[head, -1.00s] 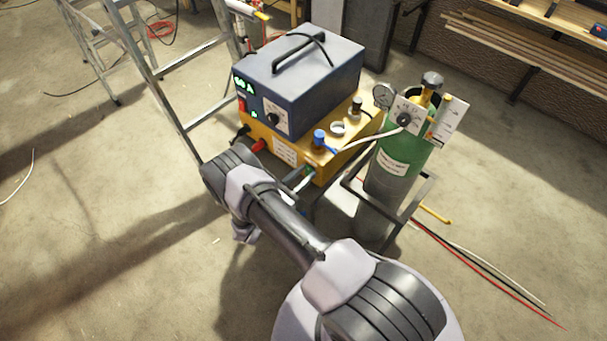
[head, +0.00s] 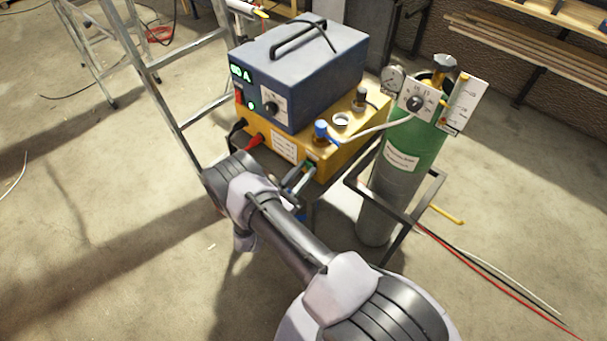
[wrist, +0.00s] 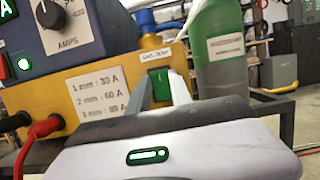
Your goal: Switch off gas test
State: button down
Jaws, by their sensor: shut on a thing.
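The gas test switch (wrist: 160,83) is a lit green rocker on the front of the yellow unit (head: 345,145), under a small white label reading GAS TEST (wrist: 153,56). In the wrist view, my gripper (wrist: 160,76) has one finger on each side of the green switch and is shut on it. In the head view, my gripper (head: 300,176) is at the unit's lower right front corner, with a bit of green showing at its tips. My fingers hide part of the switch, and I cannot tell which way the rocker is tilted.
A blue-grey power source (head: 300,75) with a lit display and amps knob sits on the yellow unit. A green and grey gas cylinder (head: 385,190) with gauges stands right, joined by a hose. A ladder (head: 165,85) stands left. Cables lie on the floor at right.

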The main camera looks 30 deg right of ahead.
jog(key=c, duration=1.2)
grip_release()
jog(key=shift+o, duration=0.2)
jog(key=v, duration=1.7)
jog(key=shift+a, duration=0.2)
jog(key=shift+r, duration=0.15)
